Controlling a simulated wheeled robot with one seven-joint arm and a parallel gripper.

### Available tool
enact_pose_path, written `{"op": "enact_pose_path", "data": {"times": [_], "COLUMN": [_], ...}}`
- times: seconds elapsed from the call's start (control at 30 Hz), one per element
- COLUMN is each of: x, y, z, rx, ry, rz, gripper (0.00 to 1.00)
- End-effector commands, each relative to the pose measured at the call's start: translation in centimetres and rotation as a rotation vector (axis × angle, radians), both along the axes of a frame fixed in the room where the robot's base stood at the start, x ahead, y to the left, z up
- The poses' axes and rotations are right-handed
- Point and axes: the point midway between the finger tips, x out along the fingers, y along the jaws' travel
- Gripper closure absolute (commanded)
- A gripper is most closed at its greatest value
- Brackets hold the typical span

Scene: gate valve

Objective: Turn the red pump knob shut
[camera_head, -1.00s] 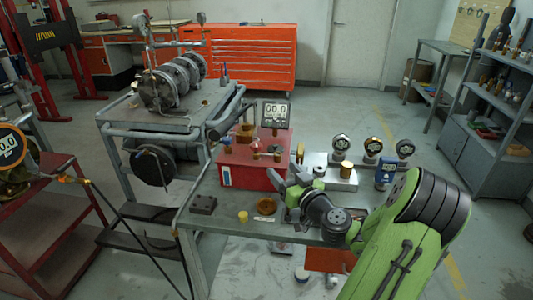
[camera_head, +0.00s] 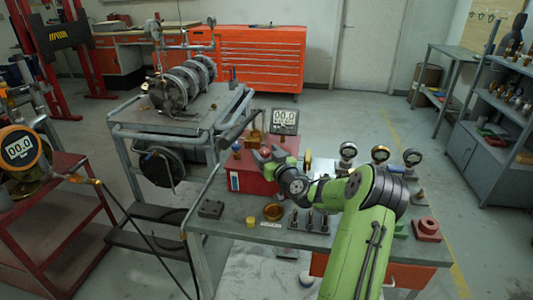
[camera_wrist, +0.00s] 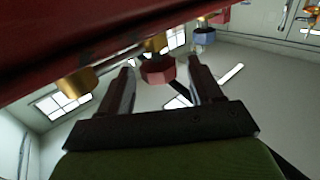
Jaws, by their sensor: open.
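In the wrist view the red knob (camera_wrist: 157,70), faceted and on a brass stem, sits between my fingertips, with space visible on both sides. My gripper (camera_head: 270,154) is open over the right part of the pump's top. It also shows in the wrist view (camera_wrist: 160,88), with the pump's red body (camera_wrist: 60,40) along the upper edge. In the head view my gripper hides the red knob.
Beside the knob in the wrist view are a brass fitting (camera_wrist: 76,83) and a blue knob (camera_wrist: 203,36). Round gauges (camera_head: 380,154) stand right of the pump.

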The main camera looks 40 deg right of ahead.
Motion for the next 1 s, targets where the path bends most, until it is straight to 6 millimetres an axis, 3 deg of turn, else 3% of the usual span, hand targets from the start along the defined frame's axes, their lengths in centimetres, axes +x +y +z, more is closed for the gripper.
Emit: {"op": "enact_pose_path", "data": {"times": [0.17,0.5,0.67,1.0], "x": [-0.01,-0.04,0.1,0.31], "y": [0.02,0.04,0.2,0.4], "z": [-0.02,0.0,-0.03,0.51], "rx": [0.0,0.0,0.003,0.012], "ry": [0.0,0.0,0.003,0.009], "rz": [0.001,0.001,-0.023,-0.285], "gripper": [0.38,0.9,0.92,0.91]}}
